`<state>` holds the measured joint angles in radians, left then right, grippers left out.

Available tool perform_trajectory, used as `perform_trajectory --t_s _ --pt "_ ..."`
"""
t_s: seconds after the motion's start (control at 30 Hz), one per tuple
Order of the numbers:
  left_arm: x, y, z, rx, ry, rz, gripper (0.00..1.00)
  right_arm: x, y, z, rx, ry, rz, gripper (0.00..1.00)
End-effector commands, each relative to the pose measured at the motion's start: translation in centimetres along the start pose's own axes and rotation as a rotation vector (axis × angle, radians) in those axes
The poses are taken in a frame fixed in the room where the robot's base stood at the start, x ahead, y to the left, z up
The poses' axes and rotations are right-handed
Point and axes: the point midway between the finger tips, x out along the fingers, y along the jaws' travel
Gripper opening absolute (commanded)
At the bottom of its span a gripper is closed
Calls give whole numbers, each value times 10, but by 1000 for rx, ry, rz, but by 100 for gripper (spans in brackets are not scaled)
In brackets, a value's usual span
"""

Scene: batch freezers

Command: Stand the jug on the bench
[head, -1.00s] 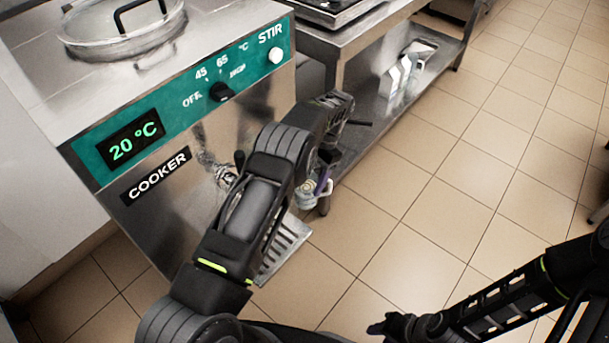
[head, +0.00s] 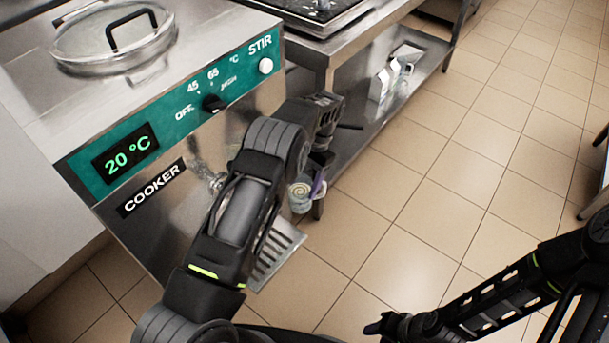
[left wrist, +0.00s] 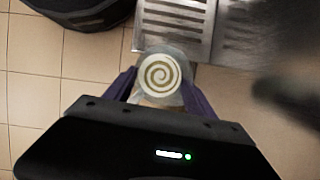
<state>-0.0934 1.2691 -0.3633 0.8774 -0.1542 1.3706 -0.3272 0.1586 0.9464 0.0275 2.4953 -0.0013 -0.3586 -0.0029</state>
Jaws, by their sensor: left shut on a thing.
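The jug (head: 301,198) is a small pale vessel with a spiral pattern in its open top. It hangs in front of the cooker's right side, above the floor and well below the bench top. My left gripper (head: 312,185) is shut on it, mostly hidden by my arm in the head view. In the left wrist view the jug (left wrist: 160,77) sits between two purple fingers, its round top facing the camera. The bench (head: 352,38) is a steel table right of the cooker. My right gripper (head: 378,328) is low in the head view, its jaws unclear.
The cooker (head: 150,205) reads 20 °C and has a lidded top and a tap on its front. A slotted drip tray (head: 280,255) juts out below. A dark-topped appliance (head: 300,12) stands on the bench. Cartons (head: 388,80) stand on its lower shelf.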

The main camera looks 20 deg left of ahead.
Motion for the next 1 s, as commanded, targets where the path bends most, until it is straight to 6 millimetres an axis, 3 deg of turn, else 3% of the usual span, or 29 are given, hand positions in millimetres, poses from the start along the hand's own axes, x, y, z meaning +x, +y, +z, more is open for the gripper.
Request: perform_trajectory --t_s 0.03,0.1,0.33,0.5,1.0 --pt "-26 6 15 -31 4 13 0 -19 -8 0 0 0 0 36" --pt "-45 16 33 -87 6 37 0 -34 -14 0 1 0 -1 36" --pt "-96 57 94 -268 3 114 0 -76 -30 -1 2 0 -1 36" --pt "-105 73 116 -335 -3 143 0 -84 -33 -1 3 0 -2 36" --pt "-103 74 116 -340 -5 145 0 -82 -33 0 3 -1 -1 36"
